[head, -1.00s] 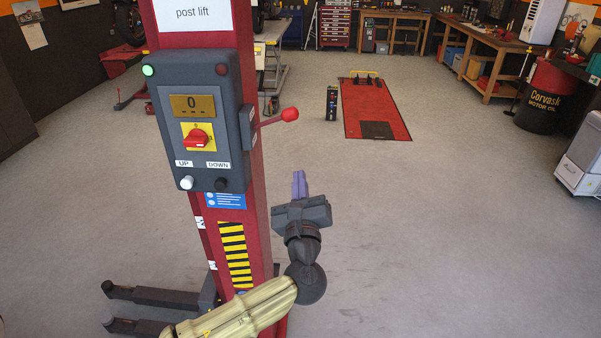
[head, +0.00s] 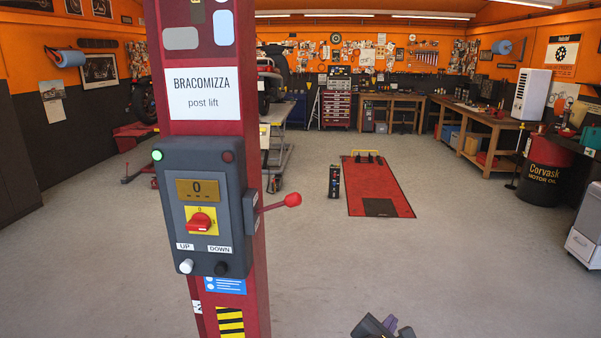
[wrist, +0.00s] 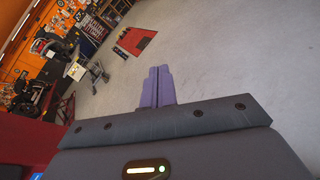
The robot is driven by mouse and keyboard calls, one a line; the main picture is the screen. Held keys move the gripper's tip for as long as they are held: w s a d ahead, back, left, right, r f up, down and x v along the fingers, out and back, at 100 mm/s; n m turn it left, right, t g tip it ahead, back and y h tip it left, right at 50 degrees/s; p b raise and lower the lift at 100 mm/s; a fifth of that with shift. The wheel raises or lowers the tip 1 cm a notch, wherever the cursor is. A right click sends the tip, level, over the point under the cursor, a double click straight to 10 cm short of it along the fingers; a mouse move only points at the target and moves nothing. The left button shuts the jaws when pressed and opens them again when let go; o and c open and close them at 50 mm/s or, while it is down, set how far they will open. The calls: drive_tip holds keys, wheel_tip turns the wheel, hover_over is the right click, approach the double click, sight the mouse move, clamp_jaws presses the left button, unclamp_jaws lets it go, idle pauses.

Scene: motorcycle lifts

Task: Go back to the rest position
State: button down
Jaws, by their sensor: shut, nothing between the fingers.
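My gripper (head: 390,322) shows only in part at the bottom edge of the head view, to the right of the red post and apart from it. In the wrist view its two purple fingers (wrist: 157,87) are together with nothing between them. The arm behind it is out of the head view.
The red post (head: 181,82) carries a grey control box (head: 177,245) with a red knob (head: 200,221) and a red-tipped lever (head: 292,200). A red floor lift (head: 378,187) lies farther back. Workbenches (head: 480,125) line the right and back.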

drive_tip(key=s+d+f+m+g+y, duration=0.2)
drive_tip(key=s+f+m+g+y, duration=0.2)
drive_tip(key=s+f+m+g, duration=0.8)
drive_tip(key=s+a+r+m+t+y, duration=0.1)
drive_tip(key=s+a+r+m+y, duration=0.1)
drive_tip(key=r+m, duration=0.4)
drive_tip(key=s+a+r+m+t+y, duration=0.1)
drive_tip(key=s+a+r+m+y, duration=0.1)
drive_tip(key=a+r+m, duration=0.3)
drive_tip(key=shift+s+r+m, duration=0.3)
drive_tip(key=shift+r+m, duration=0.15)
drive_tip(key=shift+m, duration=0.35)
